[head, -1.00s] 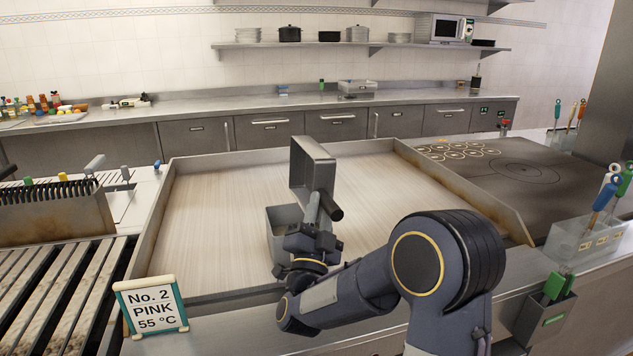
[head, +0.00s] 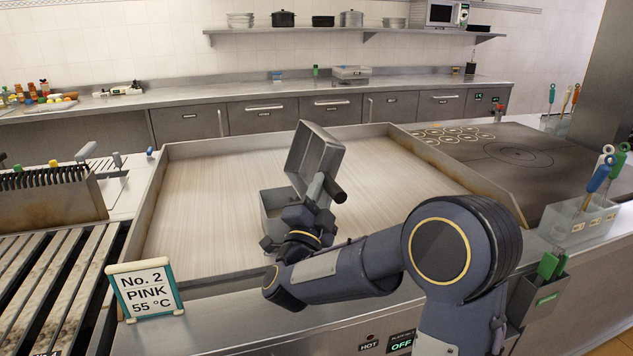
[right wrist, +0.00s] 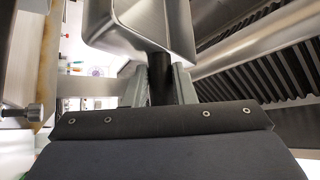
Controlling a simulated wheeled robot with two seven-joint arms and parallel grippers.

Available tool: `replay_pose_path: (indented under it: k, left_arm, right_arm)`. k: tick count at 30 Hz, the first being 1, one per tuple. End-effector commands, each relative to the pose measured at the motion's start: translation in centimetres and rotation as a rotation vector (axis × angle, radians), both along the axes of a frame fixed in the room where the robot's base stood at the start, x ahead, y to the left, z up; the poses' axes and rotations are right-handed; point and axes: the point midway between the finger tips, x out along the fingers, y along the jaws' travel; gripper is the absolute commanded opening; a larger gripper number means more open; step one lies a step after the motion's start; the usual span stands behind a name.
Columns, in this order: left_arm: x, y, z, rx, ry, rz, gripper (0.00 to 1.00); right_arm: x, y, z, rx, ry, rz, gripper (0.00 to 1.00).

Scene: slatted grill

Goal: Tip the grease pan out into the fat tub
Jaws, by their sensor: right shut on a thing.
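The grease pan (head: 316,155) is a grey metal pan with a black handle. My right gripper (head: 318,200) is shut on the pan's handle; the right wrist view shows the black handle (right wrist: 161,78) between the fingers and the pan (right wrist: 140,28) beyond. The fat tub (head: 277,203) is a grey open box on the griddle plate, just below and left of the pan, partly hidden by my right gripper. Its inside is mostly hidden. My left gripper is not in view.
The griddle plate (head: 220,195) has raised metal walls around it and is otherwise clear. A "No. 2 PINK 55 °C" sign (head: 146,290) stands at the front left, beside the slatted grill (head: 45,285). Utensil holders (head: 578,222) stand at the right.

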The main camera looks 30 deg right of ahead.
Motion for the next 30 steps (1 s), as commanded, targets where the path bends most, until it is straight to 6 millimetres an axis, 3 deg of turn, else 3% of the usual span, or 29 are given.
replay_pose_path:
  k: [1, 16, 18, 22, 30]
  left_arm:
    - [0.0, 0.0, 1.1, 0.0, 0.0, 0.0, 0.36]
    - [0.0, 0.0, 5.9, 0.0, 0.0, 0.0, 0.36]
    - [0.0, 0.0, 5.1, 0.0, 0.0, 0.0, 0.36]
    - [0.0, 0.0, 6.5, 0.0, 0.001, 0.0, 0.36]
    - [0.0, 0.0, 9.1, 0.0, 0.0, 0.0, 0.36]
  right_arm:
    - [0.0, -0.2, 0.6, 0.038, -0.009, 0.0, 0.0]
    - [-0.4, -2.0, -0.3, 0.421, -0.079, -0.001, 0.0]
    - [-0.5, -2.5, -0.7, 0.577, -0.119, 0.001, 0.0]
    - [-0.7, -3.4, -0.3, 0.891, -0.176, 0.001, 0.0]
    - [-0.6, -3.3, 1.1, 1.062, -0.198, 0.002, 0.0]
